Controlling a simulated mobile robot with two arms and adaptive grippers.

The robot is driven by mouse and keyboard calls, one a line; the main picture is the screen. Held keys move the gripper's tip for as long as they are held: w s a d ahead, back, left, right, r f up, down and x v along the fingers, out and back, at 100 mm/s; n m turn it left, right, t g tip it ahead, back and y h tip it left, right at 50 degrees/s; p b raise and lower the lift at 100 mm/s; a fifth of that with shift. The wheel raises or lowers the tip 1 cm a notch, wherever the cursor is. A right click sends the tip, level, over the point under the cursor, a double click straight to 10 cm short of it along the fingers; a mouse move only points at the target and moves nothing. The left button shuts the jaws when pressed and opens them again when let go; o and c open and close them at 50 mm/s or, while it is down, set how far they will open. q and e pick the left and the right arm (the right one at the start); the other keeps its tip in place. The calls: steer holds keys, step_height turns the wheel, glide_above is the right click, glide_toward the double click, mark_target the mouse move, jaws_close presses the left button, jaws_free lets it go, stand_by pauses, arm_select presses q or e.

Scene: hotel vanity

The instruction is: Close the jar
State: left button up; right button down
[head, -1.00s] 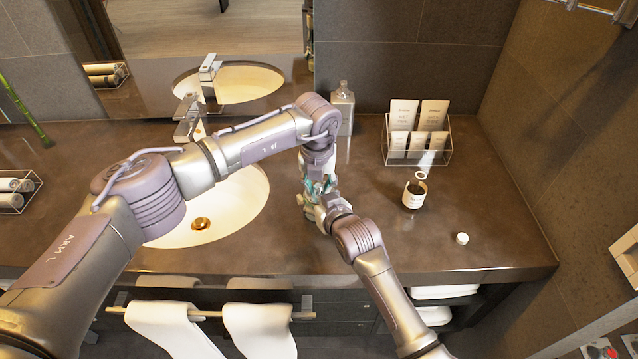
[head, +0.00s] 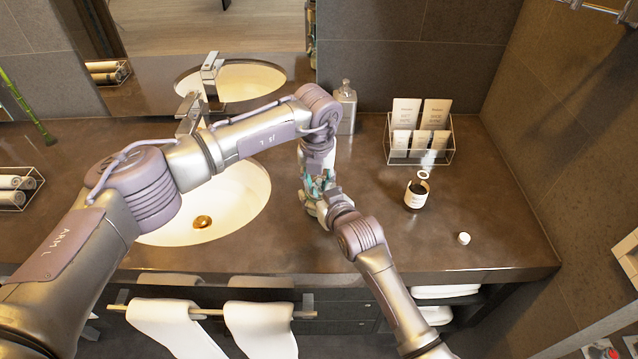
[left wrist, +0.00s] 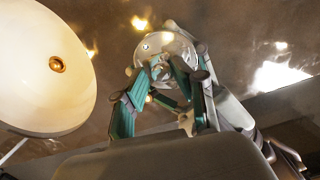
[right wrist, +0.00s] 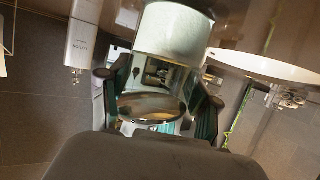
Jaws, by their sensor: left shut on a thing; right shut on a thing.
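The glass jar stands on the counter right of the sink, mostly hidden by my grippers in the head view. In the right wrist view, upside down, it shows as a clear glass body with a whitish lower part (right wrist: 175,35). My right gripper (right wrist: 160,88) is shut around the glass from its sides. The round, clear lid (left wrist: 167,46) shows from above in the left wrist view. My left gripper (left wrist: 160,72) is shut on the lid's middle from above; it also shows in the head view (head: 318,182). The lid appears at the jar's top; I cannot tell whether it is fully seated.
The sink (head: 245,205) is left of the jar. A soap bottle (head: 346,108) stands behind it. A clear rack with cards (head: 447,155), a dark-labelled diffuser (head: 415,195) and a small white cap (head: 463,238) are to the right. The counter's front edge is near.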

arm_select(q)
steer(key=shift+s+r, duration=0.1)
steer(key=shift+r, duration=0.85)
arm_select(e)
steer(key=shift+d, duration=0.1)
arm_select(q)
steer(key=shift+r, duration=0.1)
arm_select(e)
steer(key=shift+f, duration=0.1)
arm_select(q)
steer(key=shift+d, duration=0.15)
steer(key=shift+c, duration=1.2)
arm_select(e)
steer(key=shift+s, duration=0.1)
arm_select(q)
steer(key=shift+f, duration=0.45)
